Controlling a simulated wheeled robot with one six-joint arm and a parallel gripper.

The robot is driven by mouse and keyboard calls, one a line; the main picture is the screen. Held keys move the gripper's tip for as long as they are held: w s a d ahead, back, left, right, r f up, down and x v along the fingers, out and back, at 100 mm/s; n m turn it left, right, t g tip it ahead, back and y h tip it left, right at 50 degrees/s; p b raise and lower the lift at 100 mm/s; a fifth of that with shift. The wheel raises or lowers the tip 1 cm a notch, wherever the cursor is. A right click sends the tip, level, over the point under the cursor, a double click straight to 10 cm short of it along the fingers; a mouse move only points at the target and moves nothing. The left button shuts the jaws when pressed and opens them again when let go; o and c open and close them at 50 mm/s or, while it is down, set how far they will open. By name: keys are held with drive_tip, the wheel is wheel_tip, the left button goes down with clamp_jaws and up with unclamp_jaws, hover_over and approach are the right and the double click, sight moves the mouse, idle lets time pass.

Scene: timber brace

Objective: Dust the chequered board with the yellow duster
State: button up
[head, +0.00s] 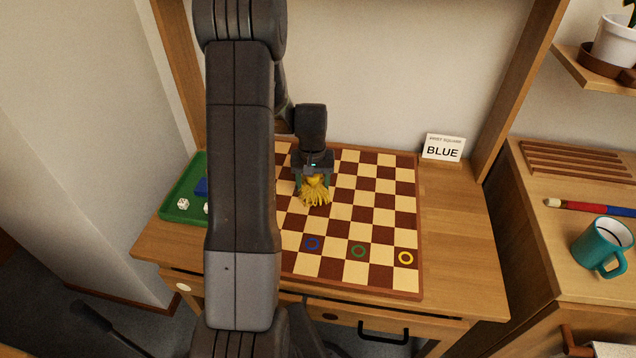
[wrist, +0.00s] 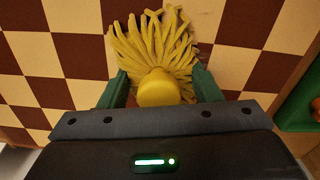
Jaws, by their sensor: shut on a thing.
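The chequered board (head: 380,205) lies flat on the wooden desk, with brown and cream squares. Blue, green and yellow rings mark three squares near its front edge. My gripper (head: 314,180) is over the left-middle part of the board, shut on the yellow duster (head: 314,193). In the wrist view the duster (wrist: 158,50) shows its round yellow head between the green fingers, with its strands fanned out over the squares. I cannot tell whether the strands press on the board. My arm hides the board's left edge.
A small card (head: 443,148) reading "BLUE" stands behind the board at right. A green tray (head: 182,213) with dice and a blue object is at left, partly behind my arm. A teal mug (head: 603,246) stands on the right-hand cabinet.

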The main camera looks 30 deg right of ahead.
sight(288, 187)
drive_tip(key=shift+w+a+r, duration=0.1)
drive_tip(key=shift+w+a, duration=0.65)
drive_tip(key=shift+a, duration=0.25)
drive_tip(key=shift+w+a+f, duration=0.1)
drive_tip(key=shift+w+a, duration=0.65)
drive_tip(key=shift+a, duration=0.2)
drive_tip(key=shift+w+a+r, duration=0.1)
drive_tip(key=shift+w+a, duration=0.65)
drive_tip(key=shift+a, duration=0.25)
drive_tip(key=shift+r+p, duration=2.05)
drive_tip(key=shift+r, duration=0.95)
wheel_tip(288, 187, up, 3)
drive_tip(key=shift+p, duration=0.95)
